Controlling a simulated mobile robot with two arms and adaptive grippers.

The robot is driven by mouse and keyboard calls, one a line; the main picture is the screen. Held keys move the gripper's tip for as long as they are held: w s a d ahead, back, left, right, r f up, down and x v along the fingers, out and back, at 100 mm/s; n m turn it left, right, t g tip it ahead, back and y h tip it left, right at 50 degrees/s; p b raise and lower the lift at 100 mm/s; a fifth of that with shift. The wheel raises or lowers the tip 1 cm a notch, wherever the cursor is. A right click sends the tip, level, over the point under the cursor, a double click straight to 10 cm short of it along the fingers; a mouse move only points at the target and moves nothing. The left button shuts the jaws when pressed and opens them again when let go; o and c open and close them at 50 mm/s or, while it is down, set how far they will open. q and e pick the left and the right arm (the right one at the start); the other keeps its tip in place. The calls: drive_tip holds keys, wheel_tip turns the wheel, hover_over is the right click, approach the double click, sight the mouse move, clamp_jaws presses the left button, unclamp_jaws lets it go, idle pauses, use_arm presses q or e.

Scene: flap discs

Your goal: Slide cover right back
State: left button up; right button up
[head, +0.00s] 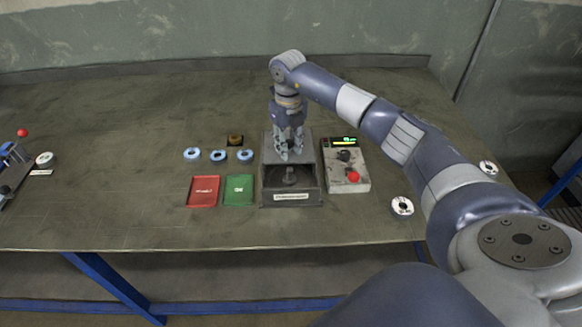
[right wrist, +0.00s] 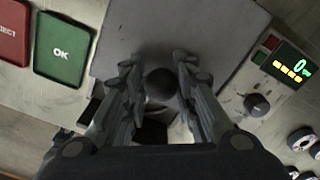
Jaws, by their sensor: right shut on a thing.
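A dark metal box (head: 291,197) with a label on its front stands near the middle of the table. Its flat grey cover (right wrist: 205,30) lies over the back part, and the front part is open, with a dark inside. My right gripper (head: 288,155) reaches down over the box. In the right wrist view its fingers (right wrist: 160,88) are shut on the dark round knob (right wrist: 160,82) of the cover. The fingers hide the knob in the head view. My left gripper is not in view.
A control box (head: 346,184) with a lit display and red button stands close right of the box. Red (head: 203,191) and green (head: 239,189) trays lie left, with several discs (head: 218,156) behind them. A disc (head: 402,206) lies at the right. The table's left middle is clear.

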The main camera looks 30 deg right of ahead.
sight(288, 134)
drive_tip(key=shift+w+d+f+b, duration=0.2)
drive_tip(key=shift+w+d+b, duration=0.3)
drive_tip(key=shift+w+b, duration=0.3)
drive_tip(key=shift+w+d+f+b, duration=0.2)
drive_tip(key=shift+w+d+b, duration=0.35)
drive_tip(key=shift+w+b, duration=0.2)
drive_tip(key=shift+w+d+f+b, duration=0.2)
drive_tip(key=shift+w+d+b, duration=0.3)
drive_tip(key=shift+w+b, duration=0.3)
drive_tip(key=shift+c, duration=0.2)
drive_tip(key=o, duration=0.7)
drive_tip(key=shift+w+d+r, duration=0.1)
drive_tip(key=shift+w, duration=0.05)
drive_tip(key=shift+o, duration=0.7)
drive_tip(key=shift+w, duration=0.1)
wheel_tip(288, 134, up, 8)
drive_tip(key=p, duration=0.6)
drive_tip(key=shift+r, duration=0.15)
drive_tip(key=shift+w, duration=0.15)
